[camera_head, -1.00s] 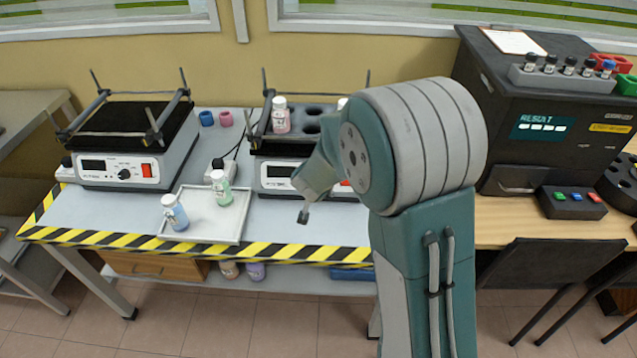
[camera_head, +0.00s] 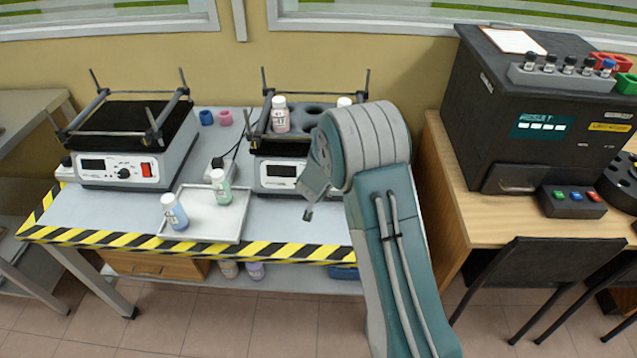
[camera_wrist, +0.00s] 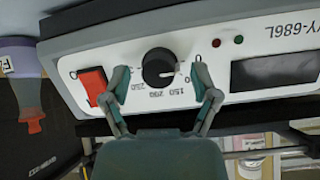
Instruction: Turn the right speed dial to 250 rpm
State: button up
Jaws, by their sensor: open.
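The right speed dial (camera_wrist: 158,67) is a black round knob on the white front panel of the right shaker (camera_head: 277,171). In the wrist view the panel appears upside down, with printed 150, 200 and 250 marks beside the knob. A light mark on the knob seems to point toward the 0 side. My gripper (camera_wrist: 161,82) is open, with one finger on each side of the dial. I cannot tell whether either finger touches it. In the head view my arm hides the dial.
A red switch (camera_wrist: 93,86) and a dark display (camera_wrist: 273,70) flank the dial. A tray (camera_head: 207,232) with two bottles lies left of my arm. The left shaker (camera_head: 119,168) stands further left. A black analyser (camera_head: 546,110) sits on the wooden table at right.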

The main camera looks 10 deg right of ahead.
jog(key=shift+w+f, duration=0.15)
jog(key=shift+w, duration=0.05)
grip_shut()
